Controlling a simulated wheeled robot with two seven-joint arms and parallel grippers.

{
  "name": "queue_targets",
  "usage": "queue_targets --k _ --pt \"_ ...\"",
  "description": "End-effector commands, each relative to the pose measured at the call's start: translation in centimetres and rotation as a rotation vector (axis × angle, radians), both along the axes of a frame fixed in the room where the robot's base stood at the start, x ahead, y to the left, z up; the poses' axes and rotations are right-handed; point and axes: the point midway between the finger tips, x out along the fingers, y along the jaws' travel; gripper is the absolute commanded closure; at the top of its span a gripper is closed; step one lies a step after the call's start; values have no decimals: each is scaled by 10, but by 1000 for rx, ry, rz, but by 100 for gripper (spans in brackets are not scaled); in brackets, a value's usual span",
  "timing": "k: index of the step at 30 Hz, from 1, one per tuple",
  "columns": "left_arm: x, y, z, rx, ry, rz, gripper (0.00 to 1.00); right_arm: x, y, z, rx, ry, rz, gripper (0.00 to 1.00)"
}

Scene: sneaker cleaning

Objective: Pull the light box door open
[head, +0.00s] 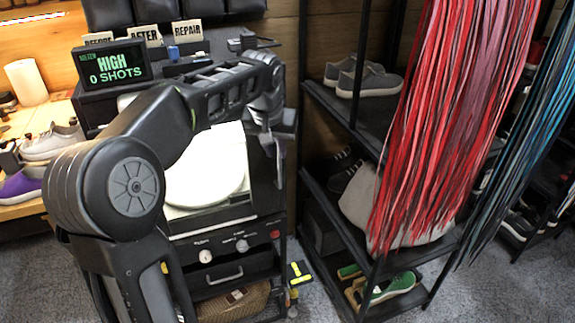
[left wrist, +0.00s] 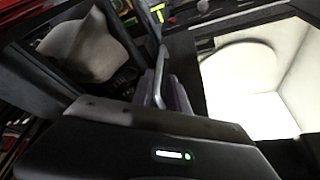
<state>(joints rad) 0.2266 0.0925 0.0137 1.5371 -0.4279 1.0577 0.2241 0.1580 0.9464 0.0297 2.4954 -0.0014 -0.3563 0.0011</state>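The light box (head: 222,227) stands below the display, with a bright white interior and a round white turntable (head: 200,180). The white interior also fills the right of the left wrist view (left wrist: 262,75). My left arm crosses in front of the box, and my left gripper (head: 276,150) is at its right front edge. In the left wrist view a slim grey metal door handle (left wrist: 160,72) runs between the close-set fingers of my left gripper (left wrist: 165,92), which look shut on it. The door panel's outline is partly hidden by my arm. My right gripper is out of view.
A black shelf rack (head: 352,125) with grey shoes (head: 362,78) stands close to the right of the box. Red laces (head: 440,120) hang in front of it. A drawer (head: 228,275) and knobs are below the interior. A display (head: 108,67) stands above left.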

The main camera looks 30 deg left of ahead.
Motion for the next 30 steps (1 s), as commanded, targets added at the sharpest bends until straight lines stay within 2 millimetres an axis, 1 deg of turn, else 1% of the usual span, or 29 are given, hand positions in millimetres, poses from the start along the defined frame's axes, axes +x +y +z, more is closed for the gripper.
queue_targets --k 4,7,15,19,23,30 --pt "2 0 -5 -1 2 -1 80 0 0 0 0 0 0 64" --pt "5 1 -13 -1 2 -1 80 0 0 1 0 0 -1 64" --pt "19 7 -51 -2 4 -2 80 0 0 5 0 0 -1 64" --pt "25 9 -65 -1 3 -2 80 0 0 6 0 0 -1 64" --pt "28 10 -72 -1 1 -2 80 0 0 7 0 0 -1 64" --pt "28 10 -73 -1 1 -3 80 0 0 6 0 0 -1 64"
